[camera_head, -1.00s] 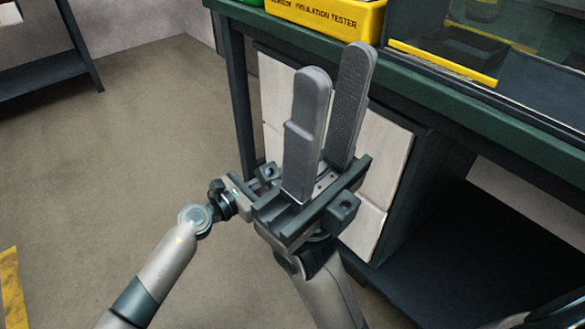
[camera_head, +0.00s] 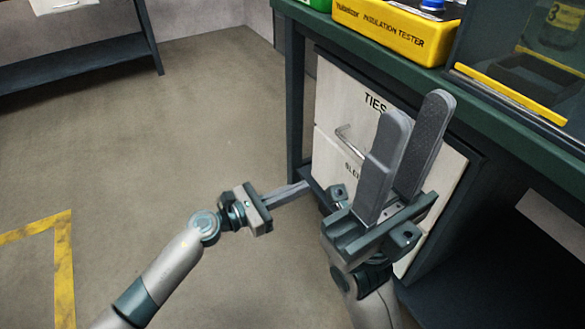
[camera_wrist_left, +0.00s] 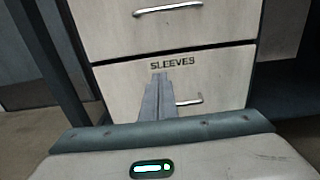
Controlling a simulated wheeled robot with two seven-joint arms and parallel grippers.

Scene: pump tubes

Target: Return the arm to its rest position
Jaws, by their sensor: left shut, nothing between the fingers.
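My left gripper (camera_head: 305,186) is in the left middle of the head view, in front of the bench's drawers. Its thin grey fingers lie together, pointing right, with nothing between them. In the left wrist view the shut fingers (camera_wrist_left: 160,80) point at the drawer front marked SLEEVES (camera_wrist_left: 220,72) and hide part of it. My right gripper (camera_head: 418,105) is large and close in the head view, fingers pointing up. Its two fingers stand apart with nothing seen between them.
The green-topped bench (camera_head: 500,125) runs along the right, with a yellow insulation tester (camera_head: 395,30) on it. White drawers (camera_head: 330,150) with metal handles sit below. The floor (camera_head: 170,130) at left is clear, with yellow tape (camera_head: 63,265). Another dark bench (camera_head: 80,60) stands at back left.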

